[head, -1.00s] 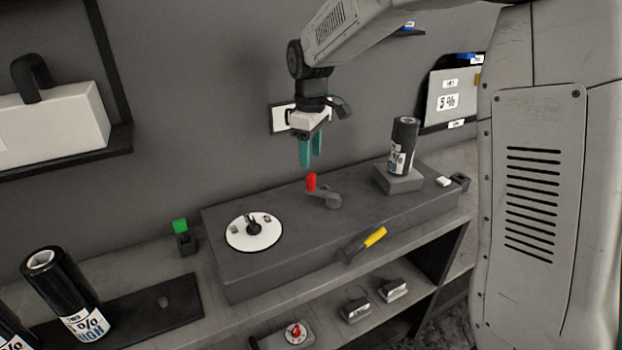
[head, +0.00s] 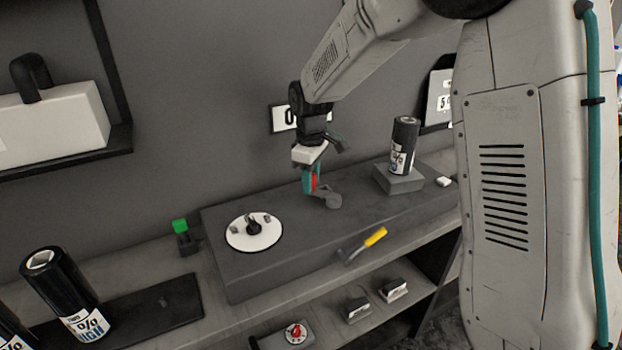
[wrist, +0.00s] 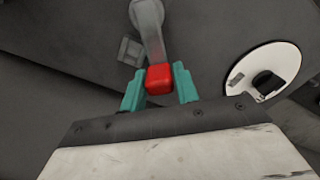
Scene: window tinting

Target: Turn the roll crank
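The roll crank is a grey arm (head: 328,198) on top of the dark grey bench unit, with a red handle (head: 315,182). In the wrist view the red handle (wrist: 159,78) sits between my gripper's two teal fingers, and the grey crank arm (wrist: 149,30) runs away from it. My gripper (head: 312,180) points down around the handle. In the wrist view my gripper (wrist: 159,88) is open, with a narrow gap showing between the handle and the fingers. The head view shows the handle partly hidden behind a finger.
A white dial (head: 254,232) lies left of the crank on the unit. A black roll (head: 404,146) stands on a grey block (head: 398,179) to the right. A yellow-handled lever (head: 374,238) is at the unit's front. A green-topped switch (head: 181,227) stands to the left.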

